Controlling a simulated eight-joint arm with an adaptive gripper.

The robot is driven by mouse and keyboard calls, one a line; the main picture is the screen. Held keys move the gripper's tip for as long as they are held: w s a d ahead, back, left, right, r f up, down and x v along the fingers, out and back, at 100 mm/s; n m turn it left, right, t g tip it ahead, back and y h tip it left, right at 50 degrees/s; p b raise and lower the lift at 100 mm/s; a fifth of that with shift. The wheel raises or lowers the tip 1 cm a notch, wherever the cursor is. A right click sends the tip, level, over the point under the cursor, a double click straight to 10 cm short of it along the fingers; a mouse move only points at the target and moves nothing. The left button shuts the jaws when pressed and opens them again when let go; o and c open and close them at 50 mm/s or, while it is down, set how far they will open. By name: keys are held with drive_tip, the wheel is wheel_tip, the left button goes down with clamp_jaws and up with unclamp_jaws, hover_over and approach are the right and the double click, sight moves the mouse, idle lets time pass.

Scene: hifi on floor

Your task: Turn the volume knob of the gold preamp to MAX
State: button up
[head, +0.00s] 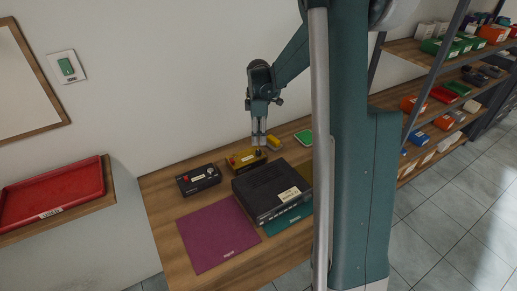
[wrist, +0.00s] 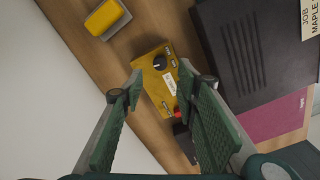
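The gold preamp (head: 238,163) is a small yellow box on the wooden table, behind the large black unit. It also shows in the wrist view (wrist: 149,82), with its round black volume knob (wrist: 160,62) near one end, small dark labels, a white label and a red part near the other end. The labels are too small to read. My gripper (head: 259,143) is above the preamp, pointing down. In the wrist view my gripper (wrist: 161,80) is open, with its two fingers apart and nothing between them; the knob lies just beyond the fingertips.
A large black unit (head: 262,186) stands close beside the preamp. A black box (head: 197,180) with a red part is to its left. A yellow block (head: 273,142) and a green-topped item (head: 304,137) lie behind. A purple mat (head: 215,237) covers the front left. The wall is close behind.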

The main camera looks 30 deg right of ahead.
sight(259, 151)
drive_tip(key=shift+f, duration=0.15)
drive_tip(key=shift+f, duration=3.75)
drive_tip(key=shift+c, duration=0.2)
drive_tip(key=c, duration=0.8)
